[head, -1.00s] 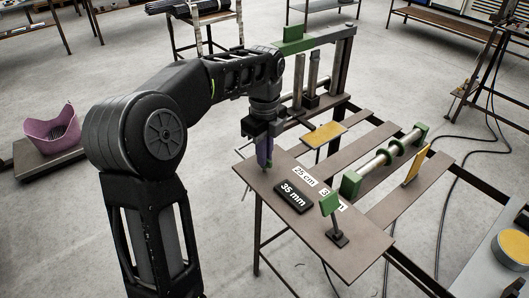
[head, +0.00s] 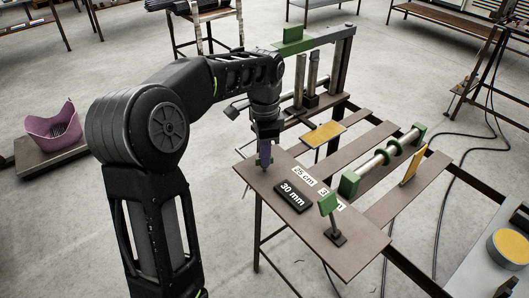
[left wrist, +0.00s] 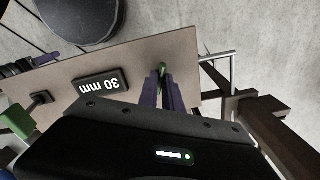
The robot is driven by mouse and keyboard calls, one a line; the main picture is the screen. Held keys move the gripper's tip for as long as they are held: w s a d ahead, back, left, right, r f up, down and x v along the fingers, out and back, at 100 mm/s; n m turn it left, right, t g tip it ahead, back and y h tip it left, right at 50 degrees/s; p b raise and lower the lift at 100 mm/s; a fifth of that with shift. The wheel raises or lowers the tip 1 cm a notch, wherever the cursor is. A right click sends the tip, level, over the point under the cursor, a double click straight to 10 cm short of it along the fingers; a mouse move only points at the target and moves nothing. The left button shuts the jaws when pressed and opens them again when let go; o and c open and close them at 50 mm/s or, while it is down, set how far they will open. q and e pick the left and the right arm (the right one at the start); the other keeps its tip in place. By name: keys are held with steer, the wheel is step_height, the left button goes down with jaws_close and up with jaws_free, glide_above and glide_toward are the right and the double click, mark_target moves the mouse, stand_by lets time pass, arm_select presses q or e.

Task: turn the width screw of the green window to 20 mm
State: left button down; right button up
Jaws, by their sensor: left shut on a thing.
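The display block (head: 292,196) on the brown bench plate reads "30 mm"; it also shows upside down in the left wrist view (left wrist: 101,83). My left gripper (head: 265,162) points down over the plate's far left part, beyond the display. In the left wrist view its purple fingers (left wrist: 159,88) are closed around a small green piece (left wrist: 163,70), which looks like the width screw. The fingers hide most of it. A silver bar with green blocks (head: 350,185) and green rings lies across the bench slats. I cannot tell which green part is the window. My right gripper is not in view.
A small green panel on a stand (head: 330,205) stands near the display. Yellow plates (head: 324,132) and dark uprights are farther back. White labels lie beside the display, partly hidden. A purple bin (head: 52,130) stands far left; a yellow-topped can (head: 512,247) is at right.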

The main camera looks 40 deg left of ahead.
arm_select(q)
steer(key=n, duration=0.3)
steer(key=shift+n, duration=0.4)
steer(key=n, duration=0.3)
steer(key=shift+n+p, duration=0.3)
steer(key=shift+p, duration=0.05)
steer(key=n, duration=0.6)
steer(key=shift+n, duration=0.3)
steer(key=c, duration=1.5)
jaws_free()
steer(key=shift+r, duration=0.55)
step_height(320, 180, up, 7)
steer(key=shift+f+p, duration=0.15)
steer(key=shift+p, duration=0.4)
